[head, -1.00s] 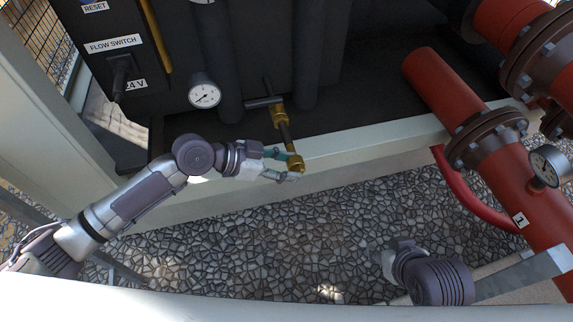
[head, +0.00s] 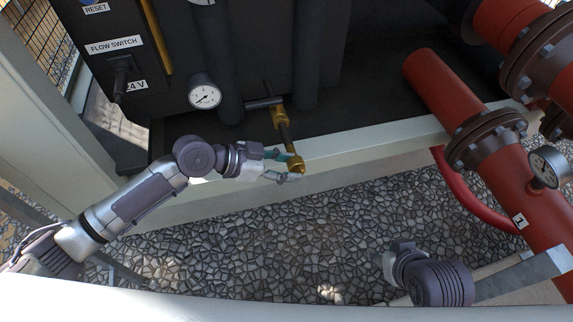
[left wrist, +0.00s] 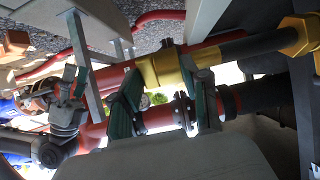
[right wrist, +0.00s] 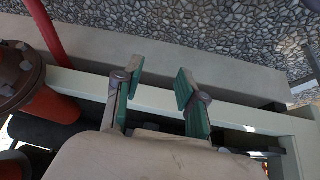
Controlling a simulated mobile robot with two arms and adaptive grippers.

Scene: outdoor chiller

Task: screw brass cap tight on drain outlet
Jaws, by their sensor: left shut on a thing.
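The brass cap (head: 297,166) is at the lower end of the dark drain outlet pipe (head: 285,135), which hangs from a brass valve (head: 280,117). My left gripper (head: 284,166) reaches in from the left and is shut on the cap. In the left wrist view the cap (left wrist: 158,69) lies between the green-padded fingers, in line with the dark pipe (left wrist: 255,45). The thread inside the cap is hidden. My right gripper (right wrist: 160,78) is open and empty; in the head view only its wrist side shows at the lower right.
A pale frame beam (head: 370,151) runs just behind the cap. A round gauge (head: 204,91) and dark pipes are behind to the left. Red flanged pipes (head: 505,175) and a thin curved red pipe (head: 468,200) stand to the right. Open gravel (head: 300,235) lies below.

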